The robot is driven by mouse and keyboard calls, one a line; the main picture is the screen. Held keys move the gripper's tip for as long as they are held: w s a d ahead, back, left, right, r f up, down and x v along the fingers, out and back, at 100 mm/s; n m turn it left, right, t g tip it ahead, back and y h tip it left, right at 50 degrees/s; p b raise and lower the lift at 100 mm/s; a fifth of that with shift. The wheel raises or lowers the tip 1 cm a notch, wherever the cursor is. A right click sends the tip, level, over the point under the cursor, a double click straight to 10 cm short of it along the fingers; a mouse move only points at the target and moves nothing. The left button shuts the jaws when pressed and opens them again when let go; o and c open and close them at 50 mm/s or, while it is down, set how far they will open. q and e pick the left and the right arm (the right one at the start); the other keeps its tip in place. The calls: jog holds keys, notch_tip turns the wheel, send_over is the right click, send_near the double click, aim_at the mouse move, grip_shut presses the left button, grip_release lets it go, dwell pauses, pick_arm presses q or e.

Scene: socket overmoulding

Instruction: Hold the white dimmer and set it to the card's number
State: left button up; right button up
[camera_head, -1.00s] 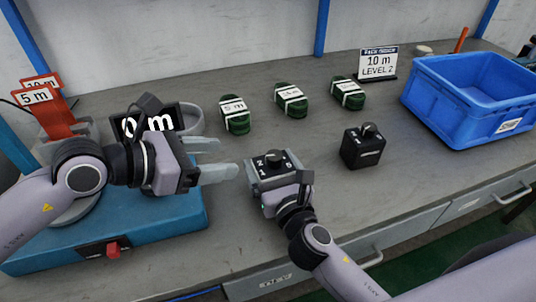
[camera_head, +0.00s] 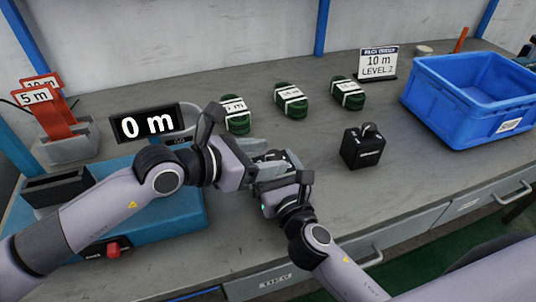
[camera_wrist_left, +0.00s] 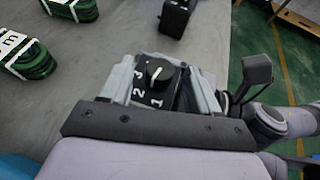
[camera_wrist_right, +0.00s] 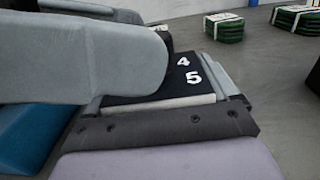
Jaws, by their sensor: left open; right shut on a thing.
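The white dimmer (camera_wrist_right: 180,102) has a dark top with numbers and a black dial (camera_wrist_left: 158,72). My right gripper (camera_head: 272,172) is shut on its body near the table's front; one of its fingers is largely hidden in the right wrist view. My left gripper (camera_head: 264,158) is open above the dimmer, its fingers on either side of the dial, apparently not closed on it. The dial bears a white line; I cannot tell surely which number it marks. The card (camera_head: 378,63) reads "10 m LEVEL 2" and stands at the back.
A black dimmer (camera_head: 363,147) stands to the right. Several green cable bundles (camera_head: 291,99) lie behind. A blue crate (camera_head: 468,100) is at the right. A display (camera_head: 147,123) reading "0 m", a blue machine (camera_head: 160,215) and red tags (camera_head: 40,100) are at the left.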

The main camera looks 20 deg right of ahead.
pick_arm(q)
jog(key=shift+w+d+f, duration=0.1)
jog(key=shift+d+f, duration=0.15)
jog(key=shift+d, duration=0.2)
jog(key=c, duration=1.1)
jog(key=shift+o, duration=0.2)
jog(key=shift+w+f+m+g, duration=0.15)
jog(key=shift+m+g, duration=0.75)
jog(key=shift+g, duration=0.2)
jog(key=shift+m+g+h, duration=0.3)
jog(key=shift+m+g, duration=0.1)
jog(key=shift+g, duration=0.1)
jog(key=shift+w+m+g, duration=0.15)
jog(key=shift+m+g, duration=0.85)
jog(key=shift+g, duration=0.1)
jog(key=shift+a, duration=0.1)
